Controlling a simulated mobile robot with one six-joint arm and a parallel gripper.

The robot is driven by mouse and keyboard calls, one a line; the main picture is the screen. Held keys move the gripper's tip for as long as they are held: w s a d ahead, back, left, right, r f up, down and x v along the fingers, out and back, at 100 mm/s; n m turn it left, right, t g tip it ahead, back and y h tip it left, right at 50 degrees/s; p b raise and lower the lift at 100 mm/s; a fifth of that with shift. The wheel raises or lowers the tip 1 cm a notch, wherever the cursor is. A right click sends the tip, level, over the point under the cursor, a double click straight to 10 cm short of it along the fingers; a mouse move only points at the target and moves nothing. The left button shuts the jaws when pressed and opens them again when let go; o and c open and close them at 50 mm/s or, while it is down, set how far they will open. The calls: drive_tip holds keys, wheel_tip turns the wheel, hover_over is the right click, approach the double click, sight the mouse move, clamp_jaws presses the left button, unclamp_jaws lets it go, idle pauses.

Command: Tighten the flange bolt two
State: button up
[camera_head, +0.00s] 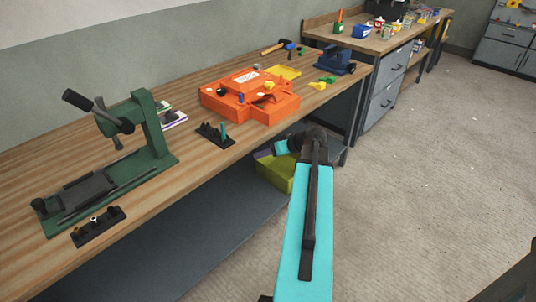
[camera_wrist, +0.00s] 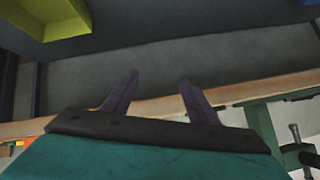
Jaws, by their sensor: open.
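The orange mould (camera_head: 262,108) sits on the wooden workbench in the head view. It carries several small fittings, among them a blue one (camera_head: 241,98) and a pale one (camera_head: 269,86). I cannot tell which is flange bolt two. My gripper (camera_wrist: 158,76) is open and empty in the wrist view, its two dark purple fingers apart. In the head view my gripper (camera_head: 264,153) is small and partly hidden by my arm, beside the bench's front edge and away from the mould. A sliver of orange (camera_wrist: 12,155) shows at the lower left of the wrist view.
A green press (camera_head: 152,130) stands on the bench (camera_head: 50,165) at left. Small black racks (camera_head: 215,135) (camera_head: 98,227) lie near the front edge. A blue vise (camera_head: 335,62) and yellow tray (camera_head: 284,72) are behind the mould. A yellow-green bin (camera_head: 275,173) sits below. Floor at right is clear.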

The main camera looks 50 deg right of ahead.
idle(0.4)
drive_tip(key=s+a+f+g+y, duration=0.15)
drive_tip(key=a+f+g, duration=0.25)
drive_tip(key=a+f, duration=0.95)
drive_tip(key=w+a+f+g+y, duration=0.15)
drive_tip(key=a+f+g, duration=0.25)
drive_tip(key=a+f, duration=1)
drive_tip(key=s+a+f+n+g+h, duration=0.1)
drive_tip(key=s+a+f, duration=0.4)
drive_tip(key=s+a, duration=0.5)
drive_tip(key=s+a+f+n+g+h, duration=0.2)
drive_tip(key=s+a+f+g, duration=0.4)
drive_tip(key=s, duration=0.8)
drive_tip(key=a+h, duration=0.1)
drive_tip(key=a, duration=0.2)
drive_tip(key=shift+a+f, duration=0.3)
drive_tip(key=shift+a, duration=0.1)
drive_tip(key=c, duration=0.6)
